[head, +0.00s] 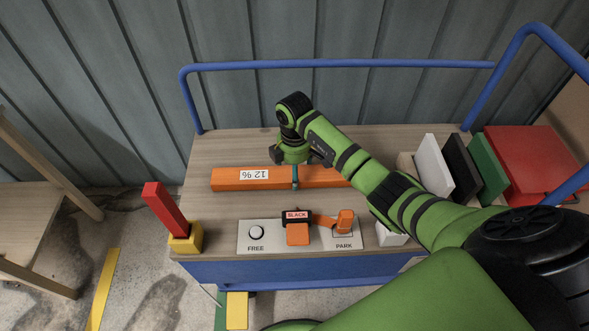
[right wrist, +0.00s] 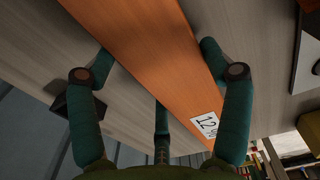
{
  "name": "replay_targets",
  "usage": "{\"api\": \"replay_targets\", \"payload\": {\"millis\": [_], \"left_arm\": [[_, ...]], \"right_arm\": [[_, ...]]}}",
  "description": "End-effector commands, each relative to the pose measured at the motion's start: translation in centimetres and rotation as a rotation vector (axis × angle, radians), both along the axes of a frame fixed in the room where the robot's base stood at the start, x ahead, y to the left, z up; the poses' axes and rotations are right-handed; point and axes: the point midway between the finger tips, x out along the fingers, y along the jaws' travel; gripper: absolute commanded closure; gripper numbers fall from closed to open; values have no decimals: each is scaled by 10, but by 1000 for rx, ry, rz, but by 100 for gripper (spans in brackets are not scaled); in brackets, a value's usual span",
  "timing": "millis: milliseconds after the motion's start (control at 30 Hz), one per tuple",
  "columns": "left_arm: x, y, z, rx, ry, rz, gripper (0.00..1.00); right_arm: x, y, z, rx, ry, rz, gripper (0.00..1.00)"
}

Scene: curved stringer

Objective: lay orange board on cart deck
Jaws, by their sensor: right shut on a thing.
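The orange board (head: 235,181) is long and bears a white "12 96" label. In the head view it lies level across the middle of the wooden cart deck (head: 225,148); I cannot tell whether it touches the deck. My right gripper (head: 295,181) is over the board, shut on it right of the label. In the right wrist view the board (right wrist: 145,45) runs between the fingers of the right gripper (right wrist: 157,50). My arm hides part of the board's right end in the head view. My left gripper is not in view.
A blue rail (head: 335,65) runs along the back. A grey panel (head: 268,244) with a FREE button and orange PARK lever is at the front. A red post (head: 165,208) stands front left. White, black and green boards (head: 487,165) and a red block (head: 530,160) are at right.

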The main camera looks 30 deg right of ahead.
Motion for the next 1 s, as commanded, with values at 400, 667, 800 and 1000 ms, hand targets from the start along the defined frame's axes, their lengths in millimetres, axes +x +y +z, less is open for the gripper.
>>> {"api": "replay_targets", "payload": {"millis": [400,667,800,1000], "left_arm": [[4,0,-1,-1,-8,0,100],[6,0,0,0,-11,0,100],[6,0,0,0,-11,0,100],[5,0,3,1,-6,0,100]], "right_arm": [[0,0,-3,0,-1,0,9],[0,0,-3,1,0,0,0],[0,0,-2,0,-1,0,0],[1,-1,17,1,-5,1,0]]}}
